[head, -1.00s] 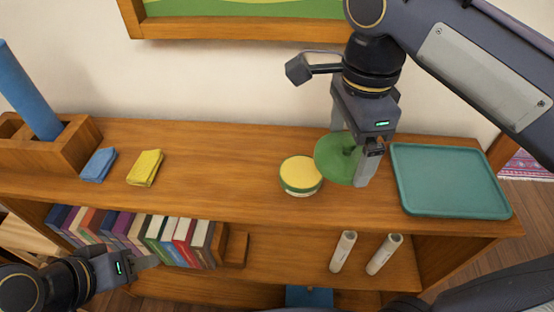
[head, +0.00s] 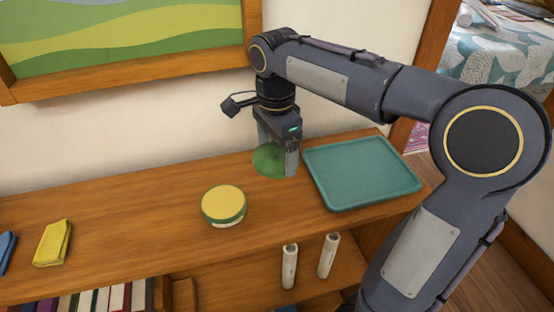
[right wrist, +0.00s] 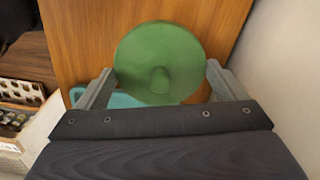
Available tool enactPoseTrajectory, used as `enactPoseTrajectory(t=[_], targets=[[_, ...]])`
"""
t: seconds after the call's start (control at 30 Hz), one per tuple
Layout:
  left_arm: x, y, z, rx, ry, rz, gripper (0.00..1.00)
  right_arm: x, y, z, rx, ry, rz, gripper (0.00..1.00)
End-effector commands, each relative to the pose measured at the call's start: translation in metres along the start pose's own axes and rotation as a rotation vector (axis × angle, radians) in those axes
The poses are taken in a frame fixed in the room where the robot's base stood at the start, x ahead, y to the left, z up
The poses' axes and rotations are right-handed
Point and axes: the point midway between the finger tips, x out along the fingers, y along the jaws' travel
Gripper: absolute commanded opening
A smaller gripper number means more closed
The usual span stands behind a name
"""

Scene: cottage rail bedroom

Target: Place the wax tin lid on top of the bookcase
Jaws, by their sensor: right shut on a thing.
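The wax tin lid, a green disc with a small central knob (head: 266,160), is at my right gripper (head: 277,162), over the back of the bookcase top (head: 150,205) near the wall. In the right wrist view the lid (right wrist: 160,50) shows nearly whole, its knob toward the camera, between the fingers of the right gripper (right wrist: 160,82). The right gripper is shut on the lid. In the head view a finger hides part of the lid, and I cannot tell whether it touches the wood. My left gripper is out of view.
A round yellow-topped green tin (head: 223,204) stands in front and left of the lid. A teal tray (head: 362,172) lies close on the right. A yellow cloth (head: 52,243) lies far left. Two white rolls (head: 289,266) stand on the shelf below. A framed picture (head: 125,82) hangs behind.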

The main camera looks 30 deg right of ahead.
Motion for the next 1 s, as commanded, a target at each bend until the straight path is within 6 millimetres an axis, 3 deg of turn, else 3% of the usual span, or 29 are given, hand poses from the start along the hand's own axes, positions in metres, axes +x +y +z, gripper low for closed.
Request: enactPoseTrajectory(t=[0.3,0.73,0.77,0.8,1.0], targets=[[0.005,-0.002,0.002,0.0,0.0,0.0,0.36,0.038,-0.006,-0.007,0.0,0.0,0.003,0.69],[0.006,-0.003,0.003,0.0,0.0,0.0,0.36,0.045,-0.006,-0.006,0.0,-0.001,0.0,0.69],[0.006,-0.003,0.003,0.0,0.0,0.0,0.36,0.045,-0.006,-0.006,0.0,-0.001,0.0,0.92],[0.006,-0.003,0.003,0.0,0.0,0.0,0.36,0.044,-0.006,-0.006,0.0,-0.001,0.0,0.97],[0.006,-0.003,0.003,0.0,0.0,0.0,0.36,0.044,-0.006,-0.006,0.0,-0.001,0.0,1.0]])
